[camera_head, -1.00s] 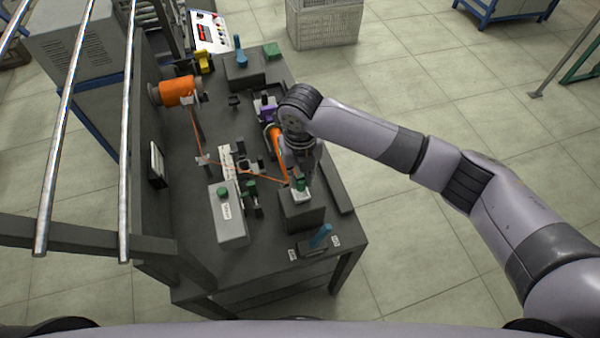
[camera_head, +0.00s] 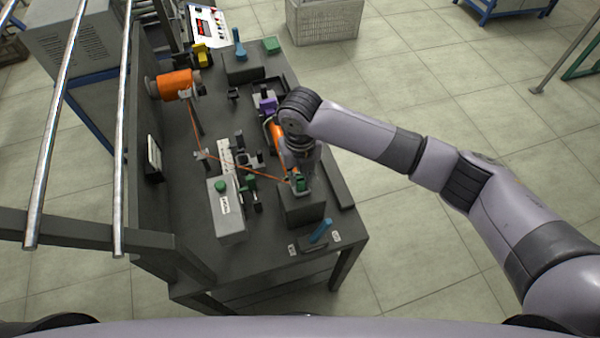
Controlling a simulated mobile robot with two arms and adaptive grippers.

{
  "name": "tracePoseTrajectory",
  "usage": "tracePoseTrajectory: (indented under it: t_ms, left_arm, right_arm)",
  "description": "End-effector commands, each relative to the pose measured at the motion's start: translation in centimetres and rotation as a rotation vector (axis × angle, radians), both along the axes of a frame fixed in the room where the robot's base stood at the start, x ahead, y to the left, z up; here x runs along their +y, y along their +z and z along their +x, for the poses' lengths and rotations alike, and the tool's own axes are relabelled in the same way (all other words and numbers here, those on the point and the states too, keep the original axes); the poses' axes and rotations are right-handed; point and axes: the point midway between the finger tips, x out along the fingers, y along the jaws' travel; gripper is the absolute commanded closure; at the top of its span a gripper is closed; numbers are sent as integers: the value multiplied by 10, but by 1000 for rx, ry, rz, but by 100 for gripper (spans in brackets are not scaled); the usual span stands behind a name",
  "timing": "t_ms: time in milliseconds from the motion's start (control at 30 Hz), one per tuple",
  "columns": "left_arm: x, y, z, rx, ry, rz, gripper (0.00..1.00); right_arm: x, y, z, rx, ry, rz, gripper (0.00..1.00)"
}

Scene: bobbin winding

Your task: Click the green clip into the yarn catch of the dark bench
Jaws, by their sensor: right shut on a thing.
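The dark bench (camera_head: 200,262) stands in the middle of the view. The green clip (camera_head: 301,184) is at the top of a dark block (camera_head: 302,208) near the bench's front right. My right gripper (camera_head: 301,178) points down over this block and is shut on the green clip. An orange yarn (camera_head: 240,166) runs across the bench toward the clip. The yarn catch is not clearly made out; the gripper and wrist cover part of the block's top, so I cannot tell whether the clip is seated. My left gripper is not in view.
An orange spool (camera_head: 175,85) sits at the back left of the bench. A grey box with a green button (camera_head: 220,186) stands left of the block. A blue lever (camera_head: 320,231) is at the front edge. A purple part (camera_head: 267,104) lies behind my wrist.

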Motion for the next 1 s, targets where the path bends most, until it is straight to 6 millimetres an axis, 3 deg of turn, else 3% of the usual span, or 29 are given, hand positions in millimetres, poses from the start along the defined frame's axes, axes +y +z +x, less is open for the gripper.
tracePoseTrajectory:
  t_ms: [300, 333, 667, 1000]
  left_arm:
    - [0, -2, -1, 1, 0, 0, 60]
    - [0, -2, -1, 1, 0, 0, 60]
    - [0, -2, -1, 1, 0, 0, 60]
    - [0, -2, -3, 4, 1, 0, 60]
  right_arm:
    - [0, -3, 0, 0, 0, 0, 100]
    - [0, -3, 0, 0, 0, 0, 79]
    - [0, -3, 0, 0, 0, 0, 58]
    - [0, 0, 0, -2, 0, 2, 58]
